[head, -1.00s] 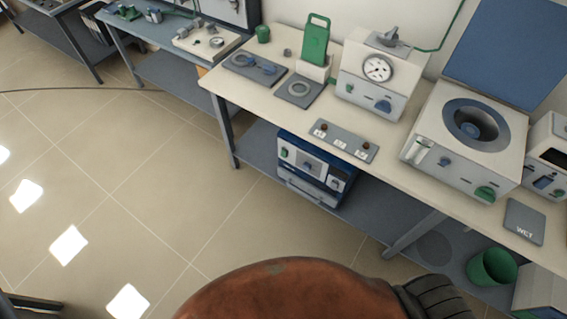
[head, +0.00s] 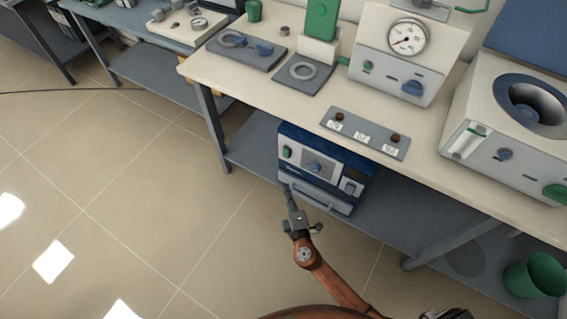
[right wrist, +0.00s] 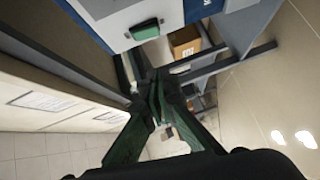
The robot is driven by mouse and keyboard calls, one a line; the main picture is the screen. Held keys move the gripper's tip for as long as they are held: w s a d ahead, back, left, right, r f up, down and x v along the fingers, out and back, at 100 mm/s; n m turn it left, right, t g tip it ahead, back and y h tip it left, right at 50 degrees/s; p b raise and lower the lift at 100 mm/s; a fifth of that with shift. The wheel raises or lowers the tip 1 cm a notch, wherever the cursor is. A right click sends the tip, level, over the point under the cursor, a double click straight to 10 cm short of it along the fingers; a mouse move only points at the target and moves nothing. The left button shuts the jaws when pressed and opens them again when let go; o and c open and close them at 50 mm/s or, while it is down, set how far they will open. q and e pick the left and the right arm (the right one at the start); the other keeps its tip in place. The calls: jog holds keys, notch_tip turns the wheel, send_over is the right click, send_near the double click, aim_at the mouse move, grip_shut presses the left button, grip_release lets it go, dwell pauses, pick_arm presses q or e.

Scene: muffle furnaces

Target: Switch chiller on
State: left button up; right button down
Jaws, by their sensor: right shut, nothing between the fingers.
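The chiller is probably the blue and white box (head: 320,170) on the lower shelf under the bench. Its front has a green switch (head: 287,152) at the left, a central dial and a small panel at the right. My right gripper (head: 289,190) is shut and empty, in front of the box's lower left front, below the green switch. In the right wrist view the shut fingers (right wrist: 157,85) point past the box. The green switch (right wrist: 145,30) shows above them, apart from the fingertips. Whether it is on or off I cannot tell. My left gripper is out of view.
The bench top (head: 235,85) overhangs the box. It carries a gauge unit (head: 402,50), a control strip (head: 365,132) and a round-well device (head: 510,120). A green bin (head: 535,275) stands at the right. The floor left of the box is clear.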

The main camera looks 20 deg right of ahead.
jog(key=b, duration=0.2)
send_near(286, 153)
jog(key=w+a+f, duration=0.3)
jog(key=a, duration=0.1)
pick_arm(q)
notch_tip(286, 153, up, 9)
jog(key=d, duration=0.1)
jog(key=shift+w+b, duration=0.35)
pick_arm(e)
jog(key=shift+w+d, duration=1.8)
jog(key=shift+d, duration=0.05)
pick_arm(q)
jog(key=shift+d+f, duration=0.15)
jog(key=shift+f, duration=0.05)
pick_arm(e)
jog(key=shift+f, duration=0.1)
